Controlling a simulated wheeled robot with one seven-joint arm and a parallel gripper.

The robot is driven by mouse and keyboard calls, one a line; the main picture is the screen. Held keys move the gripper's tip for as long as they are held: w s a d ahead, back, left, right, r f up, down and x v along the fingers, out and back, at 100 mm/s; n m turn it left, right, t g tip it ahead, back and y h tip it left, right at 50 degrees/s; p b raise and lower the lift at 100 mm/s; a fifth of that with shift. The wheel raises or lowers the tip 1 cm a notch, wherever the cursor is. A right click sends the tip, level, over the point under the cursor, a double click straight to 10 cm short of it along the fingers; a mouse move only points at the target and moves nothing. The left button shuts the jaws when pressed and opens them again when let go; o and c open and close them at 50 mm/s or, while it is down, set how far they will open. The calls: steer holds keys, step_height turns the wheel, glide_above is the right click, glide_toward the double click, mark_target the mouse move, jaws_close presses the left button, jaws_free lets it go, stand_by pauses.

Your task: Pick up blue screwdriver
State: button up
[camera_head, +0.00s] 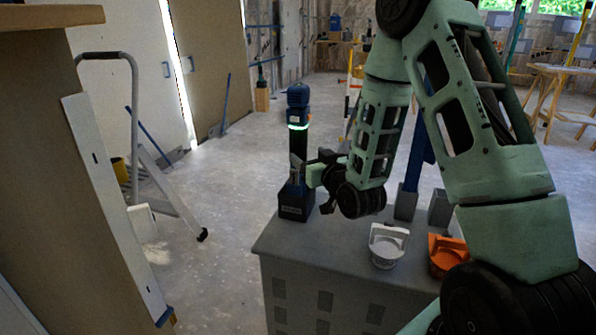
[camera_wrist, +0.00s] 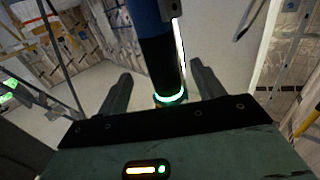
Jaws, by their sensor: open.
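The blue screwdriver (camera_head: 297,120) is a cordless power tool standing upright on the grey cabinet (camera_head: 335,268), near its back left corner. It has a blue head, a black handle, a glowing green ring and a dark wide base. My gripper (camera_head: 302,172) is at its lower handle, reaching in from the right. In the wrist view, the black handle of the screwdriver (camera_wrist: 158,62) and its green ring lie between the two spread fingers of my gripper (camera_wrist: 162,85). The gripper is open, with visible gaps beside the handle. The tool's base is hidden in the wrist view.
A white container (camera_head: 386,247) and an orange container (camera_head: 447,254) stand on the cabinet to the right. A blue upright post (camera_head: 414,155) with grey blocks stands behind my arm. A step ladder (camera_head: 165,190) and wooden panel stand at left, with open floor between.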

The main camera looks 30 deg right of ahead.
mark_target(302, 150)
steer(key=shift+w+d+f+b, duration=0.1)
steer(key=shift+w+b, duration=0.1)
steer(key=shift+w, duration=0.9)
steer(key=shift+w+d+f+b, duration=0.1)
steer(key=shift+w+d+b, duration=0.05)
steer(key=shift+w, duration=0.9)
steer(key=shift+w+d+b, duration=0.1)
steer(key=shift+w+b, duration=0.1)
steer(key=shift+w, duration=0.9)
steer(key=c, duration=1.4)
steer(key=shift+r, duration=0.25)
jaws_close()
step_height(302, 150, up, 10)
steer(key=p, duration=0.3)
steer(key=shift+f, duration=0.15)
